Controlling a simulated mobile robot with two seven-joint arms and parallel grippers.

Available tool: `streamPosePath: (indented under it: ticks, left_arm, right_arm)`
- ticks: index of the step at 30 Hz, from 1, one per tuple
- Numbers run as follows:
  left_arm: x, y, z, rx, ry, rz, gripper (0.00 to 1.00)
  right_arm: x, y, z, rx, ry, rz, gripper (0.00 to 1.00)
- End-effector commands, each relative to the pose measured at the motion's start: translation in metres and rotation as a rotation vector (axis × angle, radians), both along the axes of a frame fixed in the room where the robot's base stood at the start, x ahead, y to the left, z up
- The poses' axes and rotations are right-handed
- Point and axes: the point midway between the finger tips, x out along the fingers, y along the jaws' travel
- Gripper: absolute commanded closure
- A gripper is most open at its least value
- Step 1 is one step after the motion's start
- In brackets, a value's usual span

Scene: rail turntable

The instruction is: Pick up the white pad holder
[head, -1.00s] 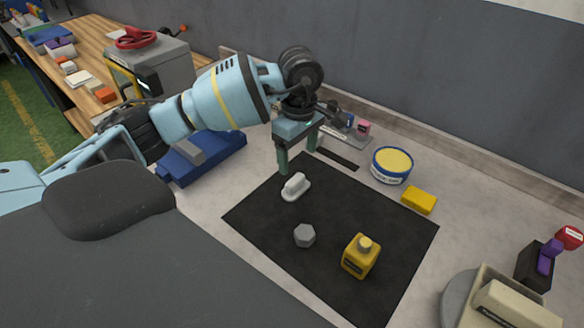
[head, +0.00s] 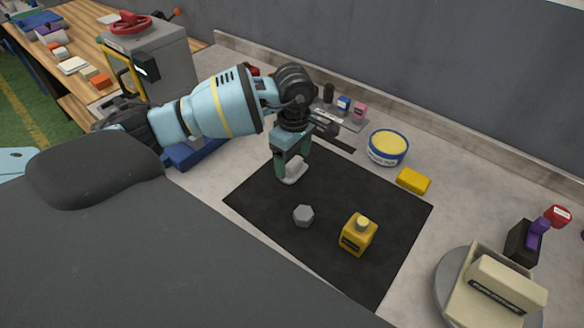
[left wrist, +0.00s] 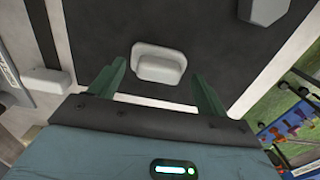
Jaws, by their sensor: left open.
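The white pad holder (head: 293,173) lies on the black mat (head: 330,268) near its far-left corner, partly hidden by my left gripper in the head view. My left gripper (head: 291,178) is open above it, fingers pointing down. In the left wrist view the pad holder (left wrist: 158,64) lies ahead of the two green fingers (left wrist: 161,86), roughly centred in the gap and not gripped. My right gripper is in neither view.
A grey hex piece (head: 303,215) and a yellow bottle (head: 358,235) stand on the mat. A yellow block (head: 413,181) and a blue-rimmed tin (head: 388,147) are to the right. A round grey stand with a beige block (head: 492,285) is at the lower right.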

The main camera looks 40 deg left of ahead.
Motion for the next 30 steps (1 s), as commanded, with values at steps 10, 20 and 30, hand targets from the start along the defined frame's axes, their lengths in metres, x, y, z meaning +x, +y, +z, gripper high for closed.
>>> streamPosePath:
  ticks: [10,20,30]
  left_arm:
    - [0.001,0.000,-0.019,0.000,-0.001,0.000,0.24]
    - [0.001,0.000,-0.019,0.000,-0.002,0.000,0.51]
    - [0.001,0.000,-0.015,0.000,-0.003,0.000,0.51]
  right_arm:
    - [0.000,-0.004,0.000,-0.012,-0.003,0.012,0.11]
    - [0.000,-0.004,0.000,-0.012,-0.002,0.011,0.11]
    - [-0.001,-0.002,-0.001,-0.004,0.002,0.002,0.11]
